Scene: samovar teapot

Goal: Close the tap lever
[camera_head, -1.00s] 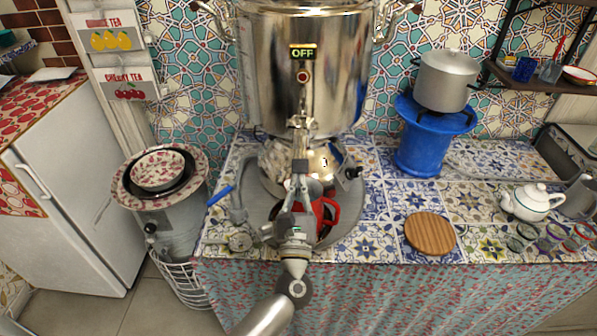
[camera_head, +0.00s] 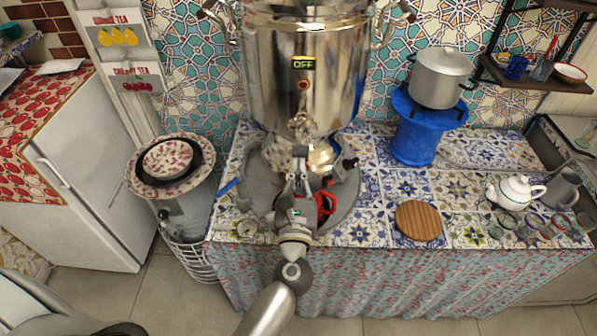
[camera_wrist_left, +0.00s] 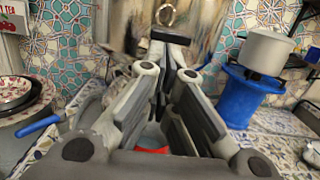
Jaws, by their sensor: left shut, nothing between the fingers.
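The large silver samovar (camera_head: 305,75) stands at the back of the tiled counter, with a lit "OFF" sign on its front. Its tap (camera_head: 303,124) sticks out low at the front. My left gripper (camera_head: 300,153) is just below and in front of the tap, shut and empty. In the left wrist view the fingers (camera_wrist_left: 163,72) converge toward the samovar, with a ring-shaped metal part (camera_wrist_left: 167,14) just beyond them. The lever's exact position and any contact with it are hard to tell. A red cup (camera_head: 326,203) is partly hidden behind the gripper. My right gripper is out of view.
A grey round tray (camera_head: 345,205) lies under the tap. To the right are a blue stove (camera_head: 412,135) with a pot (camera_head: 440,78), a wooden board (camera_head: 418,221) and a white teapot (camera_head: 515,192). A bowl (camera_head: 165,160) on a stand is at the left.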

